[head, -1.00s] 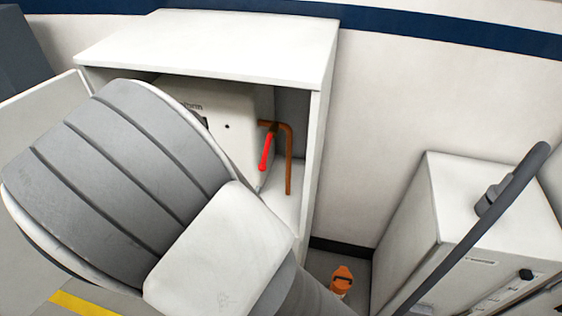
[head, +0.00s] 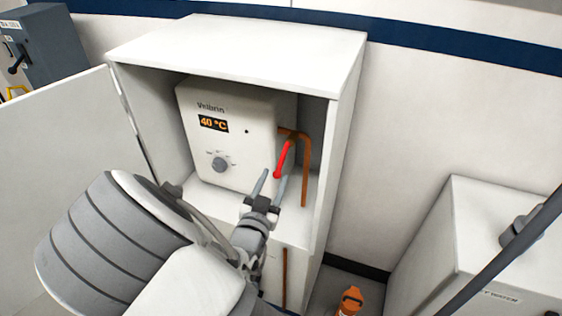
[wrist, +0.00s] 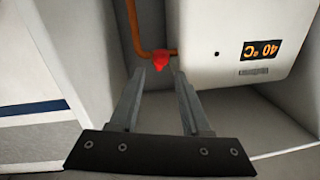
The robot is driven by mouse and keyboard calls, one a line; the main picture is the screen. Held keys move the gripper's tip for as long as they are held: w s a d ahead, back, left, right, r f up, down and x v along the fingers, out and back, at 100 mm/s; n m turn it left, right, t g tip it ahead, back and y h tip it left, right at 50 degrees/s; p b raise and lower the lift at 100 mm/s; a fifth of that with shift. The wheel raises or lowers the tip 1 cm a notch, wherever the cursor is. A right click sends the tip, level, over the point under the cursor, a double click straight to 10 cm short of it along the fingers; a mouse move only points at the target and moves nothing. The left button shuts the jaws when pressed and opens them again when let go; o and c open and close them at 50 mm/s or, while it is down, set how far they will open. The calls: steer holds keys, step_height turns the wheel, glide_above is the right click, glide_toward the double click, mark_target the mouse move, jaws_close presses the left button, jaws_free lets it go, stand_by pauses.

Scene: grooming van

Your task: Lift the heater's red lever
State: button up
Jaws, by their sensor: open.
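The heater (head: 235,135) is a white box with an orange 40 °C display and a knob, inside an open white cabinet. Its red lever (head: 284,160) slants downward on the heater's right side, beside a copper pipe (head: 306,170). My gripper (head: 271,183) is open, its fingers pointing up toward the lever's lower end. In the wrist view the heater (wrist: 225,45) appears upside down. There the red lever (wrist: 160,61) shows end-on, ahead of and roughly between the fingertips of my gripper (wrist: 159,82). I cannot tell whether any finger touches it.
The cabinet's right wall (head: 335,150) stands close to the pipe and lever. Its open door (head: 60,140) is at the left. A white cabinet (head: 480,240) with a dark bar across it is at the right. An orange bottle (head: 350,300) stands on the floor.

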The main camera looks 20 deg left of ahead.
mark_target(280, 166)
steer(key=w, duration=0.6)
steer(key=shift+w+a, duration=0.1)
steer(key=shift+w, duration=0.3)
jaws_close()
stand_by(1.0)
